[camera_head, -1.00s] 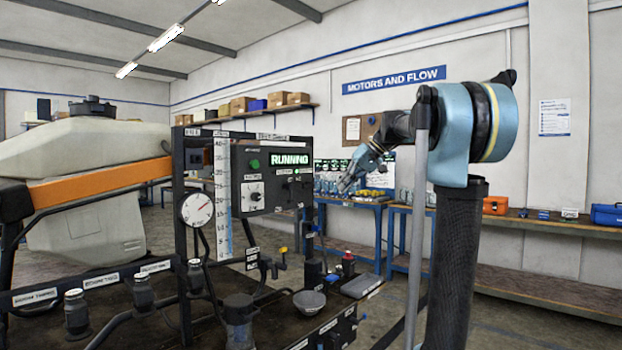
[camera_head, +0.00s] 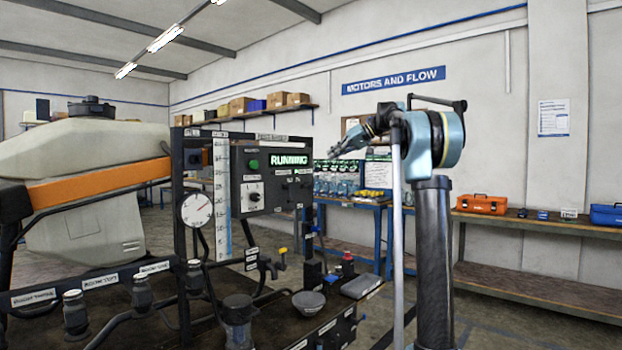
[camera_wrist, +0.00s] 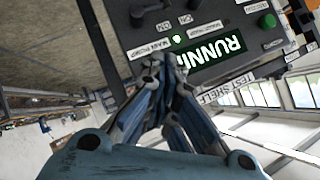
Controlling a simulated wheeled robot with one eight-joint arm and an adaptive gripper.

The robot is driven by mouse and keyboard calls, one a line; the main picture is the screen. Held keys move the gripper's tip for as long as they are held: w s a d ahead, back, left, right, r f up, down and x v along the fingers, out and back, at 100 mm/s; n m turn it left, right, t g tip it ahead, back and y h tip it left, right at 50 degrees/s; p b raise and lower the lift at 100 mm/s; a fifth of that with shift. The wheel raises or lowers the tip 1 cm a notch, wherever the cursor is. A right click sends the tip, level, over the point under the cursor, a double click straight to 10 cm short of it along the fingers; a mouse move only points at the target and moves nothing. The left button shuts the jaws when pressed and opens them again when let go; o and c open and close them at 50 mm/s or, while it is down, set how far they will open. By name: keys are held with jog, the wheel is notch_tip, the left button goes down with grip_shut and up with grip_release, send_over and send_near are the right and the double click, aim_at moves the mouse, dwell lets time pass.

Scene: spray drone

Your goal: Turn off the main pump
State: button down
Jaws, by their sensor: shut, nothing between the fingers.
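The dark control panel (camera_head: 262,208) stands on the bench frame, with a lit green RUNNING display (camera_head: 289,160). A green button (camera_head: 253,163) and a knob (camera_head: 254,197) are on its left half. In the wrist view the panel appears upside down, with the display (camera_wrist: 217,48), a lit green lamp (camera_wrist: 178,40) and a label that seems to read MAIN PUMP (camera_wrist: 148,50). A dark switch (camera_wrist: 143,14) is by that label. My gripper (camera_head: 334,153) is shut and empty, right of the panel at display height. Its fingers (camera_wrist: 167,62) partly cover the display; contact is not visible.
A round gauge (camera_head: 196,210) and a blue scale tube (camera_head: 222,195) stand left of the panel. Valves with a yellow handle (camera_head: 283,251) and a red-topped part (camera_head: 347,258) are below. A pale tank (camera_head: 90,150) is at the left.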

jog(key=shift+a, duration=0.1)
jog(key=shift+s+d+f+x, duration=0.15)
jog(key=shift+s+f+x, duration=0.2)
jog(key=shift+x, duration=1.75)
jog(key=shift+s+d+f+x, duration=0.1)
jog(key=shift+s+f+x, duration=0.2)
jog(key=shift+x, duration=1.85)
jog(key=shift+s+d+f+x, duration=0.15)
jog(key=shift+s+f+x, duration=0.2)
jog(key=shift+x, duration=1.75)
